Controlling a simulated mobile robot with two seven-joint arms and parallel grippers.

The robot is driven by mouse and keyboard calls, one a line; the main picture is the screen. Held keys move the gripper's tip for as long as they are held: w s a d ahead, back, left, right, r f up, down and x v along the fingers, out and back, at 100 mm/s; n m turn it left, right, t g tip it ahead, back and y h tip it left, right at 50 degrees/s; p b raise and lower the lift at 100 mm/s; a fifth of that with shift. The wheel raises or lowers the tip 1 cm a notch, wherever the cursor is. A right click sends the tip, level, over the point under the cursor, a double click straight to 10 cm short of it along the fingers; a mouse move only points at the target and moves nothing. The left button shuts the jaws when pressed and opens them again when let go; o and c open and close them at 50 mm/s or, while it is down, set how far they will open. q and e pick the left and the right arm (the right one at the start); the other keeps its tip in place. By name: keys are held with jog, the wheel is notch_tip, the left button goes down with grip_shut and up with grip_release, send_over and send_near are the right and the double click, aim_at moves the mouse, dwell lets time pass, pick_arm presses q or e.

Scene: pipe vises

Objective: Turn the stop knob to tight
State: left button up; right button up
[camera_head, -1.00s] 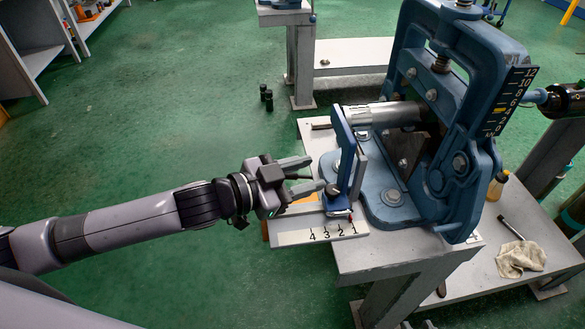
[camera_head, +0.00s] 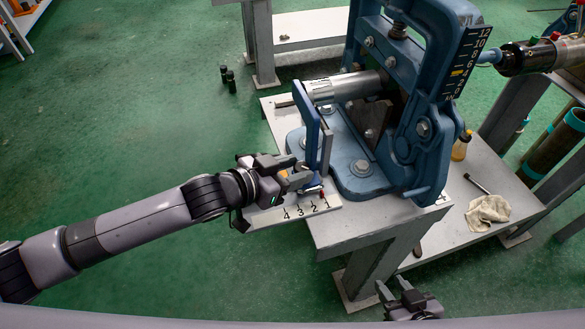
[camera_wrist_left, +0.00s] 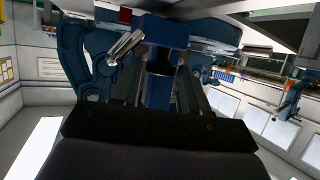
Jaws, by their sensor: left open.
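The blue upright stop plate (camera_head: 314,132) stands on the white numbered scale bar (camera_head: 272,217) at the left of the blue pipe vise (camera_head: 420,125). My left gripper (camera_head: 304,180) is open at the plate's lower left, over the scale. Its fingers hide most of the stop's foot, and I cannot make out the stop knob clearly in the head view. In the left wrist view, a dark blue part of the stop (camera_wrist_left: 160,88) lies between the open fingers, below a blue block (camera_wrist_left: 162,30). I cannot tell whether they touch it. My right gripper (camera_head: 394,287) is open and empty at the bottom.
A silver pipe (camera_head: 345,88) sits in the vise, right behind the stop plate. The grey bench (camera_head: 335,232) carries both. A rag (camera_head: 488,211) and a yellow bottle (camera_head: 461,146) are at the right.

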pick_arm(q)
jog(key=c, duration=0.7)
jog(key=shift+w+a+r+m+g+h+p, duration=0.1)
jog(key=shift+w+r+m+g+h+p, duration=0.1)
jog(key=shift+m+g+h+p, duration=0.4)
jog(key=shift+w+a+f+m+g+h+b, duration=0.15)
jog(key=shift+m+g+h, duration=0.15)
jog(key=shift+m+g, duration=0.55)
jog(key=shift+w+d+r+m+g+h+b, duration=0.15)
jog(key=shift+m+g+h, duration=0.15)
jog(key=shift+m+g, duration=0.5)
jog(key=shift+w+a+f+m+g+h+b, duration=0.15)
jog(key=shift+m+g+h, duration=0.15)
jog(key=shift+m+g, duration=0.5)
jog(key=shift+w+m+g, duration=0.15)
jog(key=shift+m+g, duration=0.6)
jog(key=shift+g, duration=0.3)
jog(key=o, duration=0.7)
